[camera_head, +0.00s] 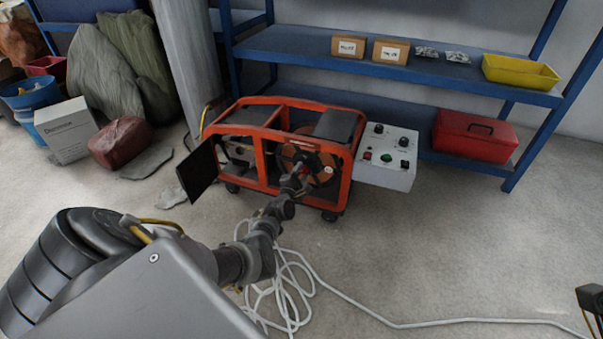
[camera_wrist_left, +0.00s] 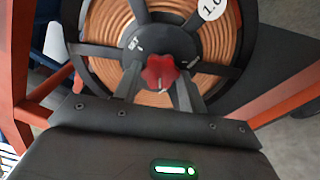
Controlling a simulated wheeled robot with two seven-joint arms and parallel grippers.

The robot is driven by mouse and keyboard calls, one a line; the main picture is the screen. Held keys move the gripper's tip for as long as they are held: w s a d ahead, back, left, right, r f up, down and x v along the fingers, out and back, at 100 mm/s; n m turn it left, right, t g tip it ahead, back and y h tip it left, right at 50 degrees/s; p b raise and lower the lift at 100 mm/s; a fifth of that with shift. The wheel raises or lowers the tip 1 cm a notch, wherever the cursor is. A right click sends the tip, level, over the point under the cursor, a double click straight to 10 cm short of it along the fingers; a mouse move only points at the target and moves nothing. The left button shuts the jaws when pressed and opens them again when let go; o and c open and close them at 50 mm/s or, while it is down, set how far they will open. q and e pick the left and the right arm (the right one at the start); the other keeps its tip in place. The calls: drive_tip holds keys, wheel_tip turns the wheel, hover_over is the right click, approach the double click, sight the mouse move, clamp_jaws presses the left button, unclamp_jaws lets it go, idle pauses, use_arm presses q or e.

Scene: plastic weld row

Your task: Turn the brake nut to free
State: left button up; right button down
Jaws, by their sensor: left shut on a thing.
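The red brake nut (camera_wrist_left: 160,72) sits at the centre of the dark hub (camera_wrist_left: 185,44) of a spool wound with copper-coloured wire (camera_wrist_left: 102,22), in the left wrist view. My left gripper (camera_wrist_left: 160,84) is shut on the nut, with one finger on each side of it. In the head view the spool (camera_head: 326,174) is inside an orange-framed cart (camera_head: 262,150), and my left gripper (camera_head: 299,172) reaches to its front. The nut is mostly hidden there.
A grey control box (camera_head: 387,157) with knobs is on the cart's right side. An open dark panel (camera_head: 197,172) stands at its left. A white cable (camera_head: 400,324) lies on the floor. Blue shelving (camera_head: 290,47) with a red toolbox (camera_head: 474,136) stands behind.

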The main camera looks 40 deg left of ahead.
use_arm(q)
drive_tip(key=shift+d+n, duration=0.1)
drive_tip(key=shift+n, duration=0.5)
drive_tip(key=o, duration=0.9)
drive_tip(key=shift+o, duration=0.3)
